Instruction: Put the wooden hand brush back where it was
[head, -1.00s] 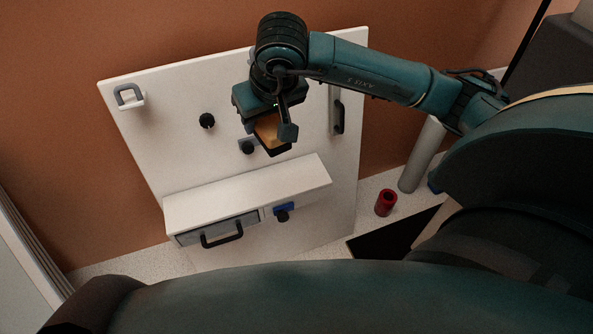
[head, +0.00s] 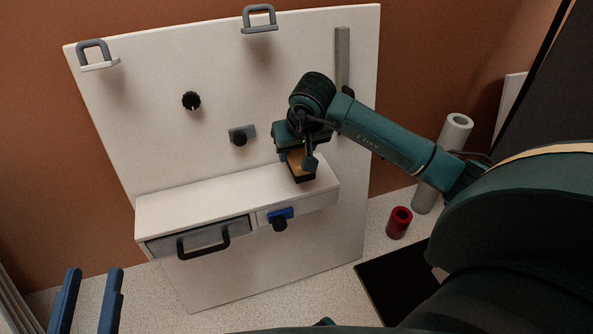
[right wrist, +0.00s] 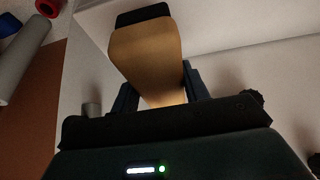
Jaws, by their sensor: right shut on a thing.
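The wooden hand brush (head: 297,166) has a tan wooden body and a dark end. My right gripper (head: 297,157) is shut on it, in front of the white panel and over the right end of the shelf ledge. I cannot tell whether the brush touches the ledge. In the right wrist view the brush (right wrist: 147,52) sticks out between the blue fingers (right wrist: 157,92), its black end away from the gripper. My left gripper (head: 91,270) shows as two blue fingers, apart and empty, at the bottom left of the head view.
The white panel (head: 130,110) carries two grey handles (head: 259,20), black knobs (head: 191,100) and a grey strip (head: 342,60). Its ledge (head: 185,205) holds a drawer with a black handle (head: 203,247) and a blue part (head: 280,214). A red cylinder (head: 399,222), grey tube (head: 426,198) and black mat (head: 385,287) are right.

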